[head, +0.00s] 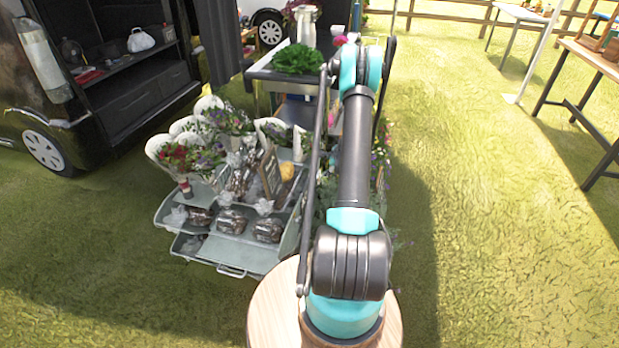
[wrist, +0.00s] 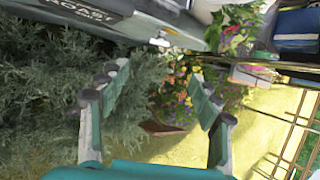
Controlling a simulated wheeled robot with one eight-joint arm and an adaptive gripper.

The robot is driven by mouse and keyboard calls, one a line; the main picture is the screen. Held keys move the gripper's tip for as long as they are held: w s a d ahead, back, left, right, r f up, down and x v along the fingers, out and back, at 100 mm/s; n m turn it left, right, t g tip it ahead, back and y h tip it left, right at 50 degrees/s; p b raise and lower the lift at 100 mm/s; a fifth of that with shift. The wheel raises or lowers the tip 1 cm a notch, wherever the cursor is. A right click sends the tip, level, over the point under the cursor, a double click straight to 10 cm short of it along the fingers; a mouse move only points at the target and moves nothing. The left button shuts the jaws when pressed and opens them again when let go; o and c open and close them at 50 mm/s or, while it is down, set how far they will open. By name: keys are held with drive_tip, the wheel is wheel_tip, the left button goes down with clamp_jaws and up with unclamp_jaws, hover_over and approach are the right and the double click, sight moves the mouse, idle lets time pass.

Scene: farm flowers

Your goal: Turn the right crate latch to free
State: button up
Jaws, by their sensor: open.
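In the wrist view my gripper (wrist: 155,100) is open, its two fingers wide apart with nothing between them. Beyond and between the fingers are green foliage and small flowers. A dark grey box edge with pale lettering (wrist: 85,12) crosses the top left of the wrist view. Small pale, shiny parts (wrist: 160,42) sit near its right end, above the fingertips and apart from them; I cannot tell whether they are a latch. No crate latch can be made out for certain. In the head view my arm reaches forward and hides my gripper.
Grey-green bushy foliage (wrist: 45,85) fills the wrist view's left side. A flower display stand (head: 225,250) with bouquets and wrapped packs is left of my arm. A table with a leafy plant (head: 297,60) stands behind. Open grass (head: 480,200) lies to the right.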

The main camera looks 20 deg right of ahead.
sight(317, 175)
drive_tip(key=x, duration=1.7)
drive_tip(key=shift+w+a, duration=0.1)
drive_tip(key=shift+c, duration=0.6)
drive_tip(key=c, duration=1)
drive_tip(key=shift+s+a+f+n+t+h, duration=0.15)
drive_tip(key=shift+t+h, duration=0.1)
drive_tip(key=shift+t, duration=0.2)
drive_tip(key=shift+s+f+n+t+h, duration=0.15)
drive_tip(key=shift+t+h, duration=0.1)
drive_tip(key=shift+t, duration=0.2)
drive_tip(key=shift+c, duration=0.2)
drive_tip(key=shift+w+r+t, duration=0.1)
drive_tip(key=shift+r+t, duration=0.05)
drive_tip(key=shift+t, duration=0.25)
drive_tip(key=o, duration=1.2)
drive_tip(key=shift+c, duration=0.2)
